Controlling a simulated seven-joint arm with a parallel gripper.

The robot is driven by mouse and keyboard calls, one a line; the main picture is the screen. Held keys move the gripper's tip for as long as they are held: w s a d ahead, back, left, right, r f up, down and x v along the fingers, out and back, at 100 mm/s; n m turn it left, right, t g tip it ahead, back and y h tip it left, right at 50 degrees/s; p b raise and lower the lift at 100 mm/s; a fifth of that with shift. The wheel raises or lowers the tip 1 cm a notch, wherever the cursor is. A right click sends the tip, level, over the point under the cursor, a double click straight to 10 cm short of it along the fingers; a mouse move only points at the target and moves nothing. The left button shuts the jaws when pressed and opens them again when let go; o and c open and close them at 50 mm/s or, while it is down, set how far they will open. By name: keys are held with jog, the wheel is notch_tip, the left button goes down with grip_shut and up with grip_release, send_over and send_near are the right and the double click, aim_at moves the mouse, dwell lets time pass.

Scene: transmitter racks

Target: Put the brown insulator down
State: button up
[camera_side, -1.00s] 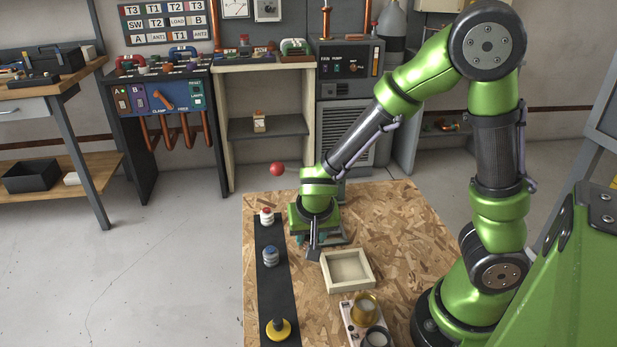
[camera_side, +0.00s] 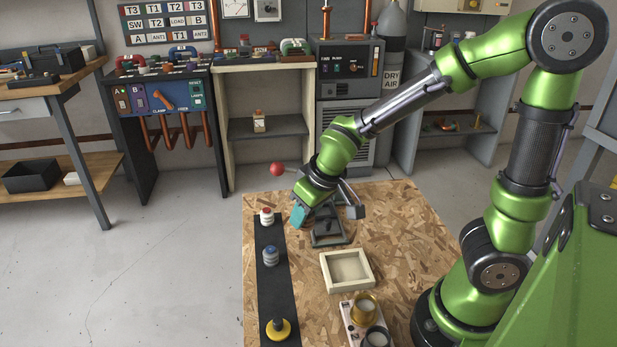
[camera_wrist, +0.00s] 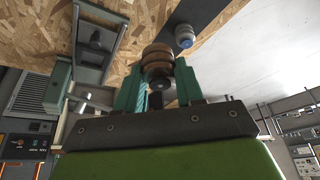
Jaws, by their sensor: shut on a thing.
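The brown insulator (camera_wrist: 157,57) is a ribbed piece held between the teal fingers of my gripper (camera_wrist: 157,86) in the wrist view. In the side view my gripper (camera_side: 299,215) is tilted over the far left part of the chipboard table, near the black strip (camera_side: 279,300). The insulator is hidden there behind the gripper. My gripper is shut on it. A blue-grey insulator (camera_side: 270,256) stands on the strip, and it also shows in the wrist view (camera_wrist: 184,36). A red-and-white insulator (camera_side: 267,216) stands at the strip's far end and a yellow one (camera_side: 279,328) at its near end.
A grey metal fixture (camera_side: 328,238) with a red-knobbed lever (camera_side: 278,169) stands right beside my gripper. A shallow cream tray (camera_side: 325,272) lies nearer, with brass and grey cups (camera_side: 364,308) on a block at the front. Chipboard right of the tray is bare.

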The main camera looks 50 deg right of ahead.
jog(key=w+r+n, duration=0.1)
jog(key=w+r, duration=0.2)
jog(key=r, duration=0.3)
jog(key=m+g+h, duration=0.1)
jog(key=m+g, duration=0.8)
jog(key=m, duration=2.3)
send_over(384, 270)
jog(key=w, duration=0.2)
jog(key=f, duration=1.2)
jog(key=shift+s+a+f, duration=0.25)
jog(key=shift+a+f, duration=0.05)
jog(key=shift+f, duration=2.25)
jog(key=o, duration=0.8)
jog(key=shift+f, duration=0.15)
